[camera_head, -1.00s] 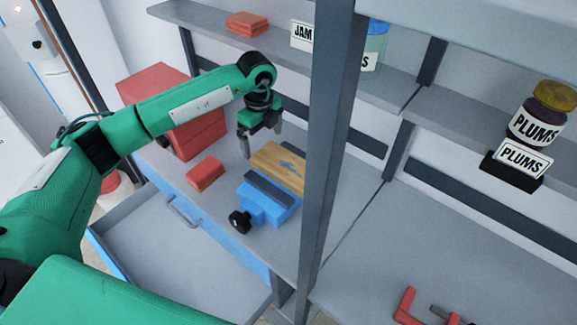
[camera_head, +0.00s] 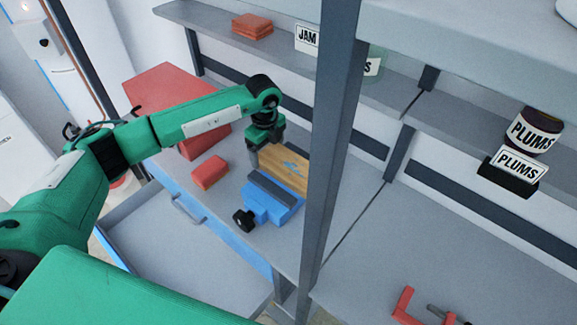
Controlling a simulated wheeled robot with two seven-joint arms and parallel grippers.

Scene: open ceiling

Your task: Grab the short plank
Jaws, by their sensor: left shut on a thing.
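The short wooden plank (camera_head: 290,168), with a blue mark on its face, sits at the blue vise (camera_head: 264,206) on the grey workbench. My left gripper (camera_head: 264,154) is at the plank's far left end and is shut on it. The fingertips are small, and the plank's edge between them is mostly hidden. The plank still lies against the vise's dark jaw. My right gripper is not in view.
A red brick-like block (camera_head: 209,172) lies left of the vise, and a red box (camera_head: 165,88) stands behind my left arm. An open drawer (camera_head: 190,255) juts out below the bench. A grey upright post (camera_head: 330,130) stands right of the plank. Shelves hang above.

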